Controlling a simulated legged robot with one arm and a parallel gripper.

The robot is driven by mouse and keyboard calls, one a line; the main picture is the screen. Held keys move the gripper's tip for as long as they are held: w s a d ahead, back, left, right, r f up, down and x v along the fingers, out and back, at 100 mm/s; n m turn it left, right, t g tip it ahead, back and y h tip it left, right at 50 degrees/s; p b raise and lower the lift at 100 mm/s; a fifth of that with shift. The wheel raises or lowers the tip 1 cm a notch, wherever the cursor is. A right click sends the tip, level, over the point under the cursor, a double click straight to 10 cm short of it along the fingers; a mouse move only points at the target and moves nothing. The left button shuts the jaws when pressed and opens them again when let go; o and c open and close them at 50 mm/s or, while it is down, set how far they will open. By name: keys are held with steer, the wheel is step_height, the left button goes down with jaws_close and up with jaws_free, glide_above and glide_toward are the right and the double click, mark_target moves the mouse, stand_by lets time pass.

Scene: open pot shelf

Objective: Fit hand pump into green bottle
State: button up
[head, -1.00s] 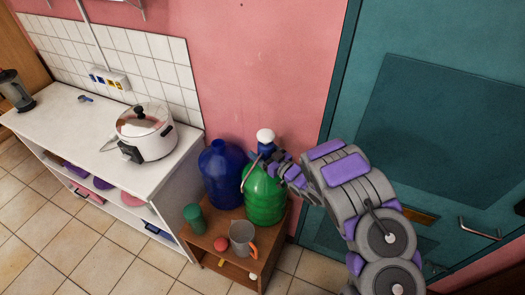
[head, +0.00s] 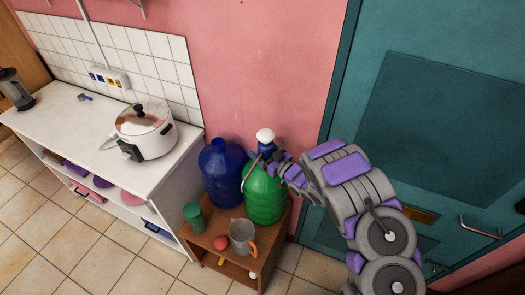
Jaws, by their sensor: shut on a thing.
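The hand pump (head: 266,137) has a white top, a blue body and a thin curved spout that hangs down on the left. It stands upright over the top of the green bottle (head: 264,198). My gripper (head: 273,159) is shut on the pump just above the bottle's shoulder, reaching in from the right. The bottle's neck is hidden behind the gripper and pump, so I cannot tell whether the pump sits in the mouth or just above it. The green bottle stands upright on a low brown wooden shelf (head: 229,262).
A blue bottle (head: 222,172) stands close on the left. A green cup (head: 194,217), a red ball-like item (head: 221,243) and a grey jug (head: 242,236) are in front. A white counter with a rice cooker (head: 146,131) is left; a teal door (head: 440,110) is right.

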steer(key=o, duration=1.3)
steer(key=shift+b+v, duration=1)
steer(key=shift+v, duration=5.55)
steer(key=shift+a, duration=0.1)
